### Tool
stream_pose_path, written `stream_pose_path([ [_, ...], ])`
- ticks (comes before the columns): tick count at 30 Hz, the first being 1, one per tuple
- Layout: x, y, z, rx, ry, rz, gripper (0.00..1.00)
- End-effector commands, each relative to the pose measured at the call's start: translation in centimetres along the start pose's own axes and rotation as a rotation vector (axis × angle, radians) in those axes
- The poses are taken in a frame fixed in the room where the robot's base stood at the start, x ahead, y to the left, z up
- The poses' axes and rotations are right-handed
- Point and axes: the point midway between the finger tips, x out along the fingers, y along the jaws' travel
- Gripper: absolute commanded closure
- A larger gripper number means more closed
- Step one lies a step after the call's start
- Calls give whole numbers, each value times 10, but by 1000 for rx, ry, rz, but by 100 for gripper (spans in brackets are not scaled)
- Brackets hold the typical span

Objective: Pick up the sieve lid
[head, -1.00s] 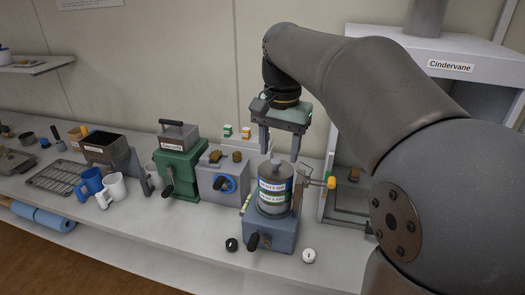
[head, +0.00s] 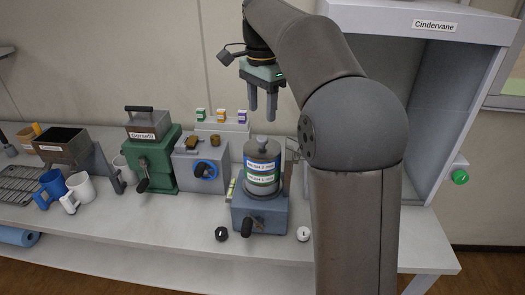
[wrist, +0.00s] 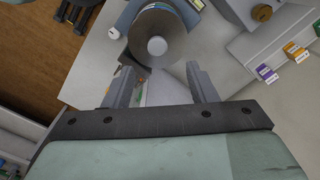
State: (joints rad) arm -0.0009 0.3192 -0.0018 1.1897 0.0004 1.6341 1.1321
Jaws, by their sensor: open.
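The sieve lid (head: 262,147) is a grey disc with a round knob on top. It sits on a stack of sieves with blue and green labels (head: 262,170), on a blue-grey shaker base (head: 258,213). In the wrist view the lid (wrist: 178,42) shows from above with its pale knob, ahead of the fingers. My gripper (head: 262,115) is open and empty, above the lid and apart from it. In the wrist view both fingers of my gripper (wrist: 160,80) stand wide apart with nothing between them.
A grey machine with a blue wheel (head: 203,165) and a green machine (head: 150,160) stand left of the shaker. Small colored boxes (head: 221,116) stand behind. A black knob (head: 221,233) and a white knob (head: 303,233) lie at the front. A large hood (head: 400,25) stands at right.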

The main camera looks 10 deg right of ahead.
Motion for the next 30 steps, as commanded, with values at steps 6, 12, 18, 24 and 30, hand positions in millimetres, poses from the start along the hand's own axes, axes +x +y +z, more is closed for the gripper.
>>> stream_pose_path([
  [6, 26, 0, 0, 0, 0, -1, 48],
  [12, 42, 3, 1, 0, -1, 1, 48],
  [18, 71, 4, 2, -1, -1, 1, 48],
  [24, 80, 4, 2, -1, 0, -2, 48],
  [30, 80, 4, 2, -1, 0, -2, 65],
])
